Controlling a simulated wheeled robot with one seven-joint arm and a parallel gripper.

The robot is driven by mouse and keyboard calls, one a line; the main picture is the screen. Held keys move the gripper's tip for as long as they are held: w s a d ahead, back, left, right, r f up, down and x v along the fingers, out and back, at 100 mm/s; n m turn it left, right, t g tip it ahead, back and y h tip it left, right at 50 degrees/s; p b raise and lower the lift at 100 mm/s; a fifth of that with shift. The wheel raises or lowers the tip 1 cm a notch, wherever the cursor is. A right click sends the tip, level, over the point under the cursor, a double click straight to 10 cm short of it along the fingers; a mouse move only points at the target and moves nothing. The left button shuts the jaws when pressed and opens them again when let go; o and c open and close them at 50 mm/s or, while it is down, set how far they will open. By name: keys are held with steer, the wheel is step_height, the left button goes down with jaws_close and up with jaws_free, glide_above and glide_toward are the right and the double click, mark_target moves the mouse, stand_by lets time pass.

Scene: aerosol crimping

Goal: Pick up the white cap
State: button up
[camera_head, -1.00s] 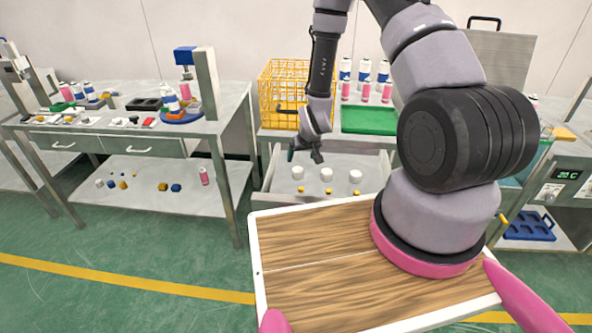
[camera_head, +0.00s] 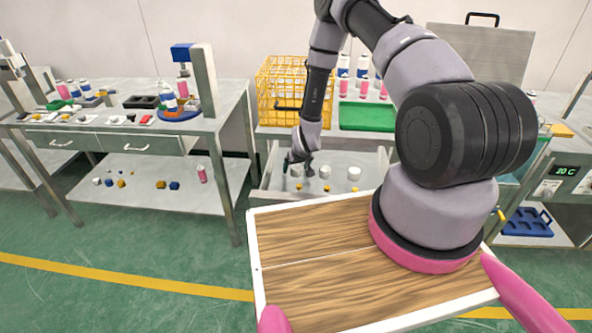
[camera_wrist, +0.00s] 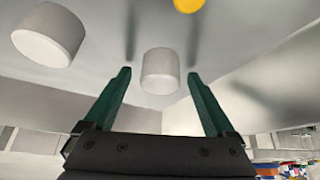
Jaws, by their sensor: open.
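Three white caps stand in a row in the open drawer: a left one (camera_head: 296,172), a middle one (camera_head: 324,172) and a right one (camera_head: 354,173). My gripper (camera_head: 297,165) is open and low over the left cap, partly hiding it. In the wrist view, one white cap (camera_wrist: 160,68) appears centred between the green fingers of my gripper (camera_wrist: 158,76), with space on both sides. I cannot tell how far the fingertips are from it in depth. A second white cap (camera_wrist: 48,36) is at upper left in that view.
Small yellow pieces (camera_head: 299,188) lie in front of the caps; one yellow piece (camera_wrist: 188,4) shows at the wrist view's top edge. The drawer (camera_head: 375,160) has raised walls. A yellow wire basket (camera_head: 280,88) and green tray (camera_head: 367,116) stand above it.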

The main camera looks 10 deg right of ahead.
steer(key=c, duration=1.4)
steer(key=shift+r, duration=0.1)
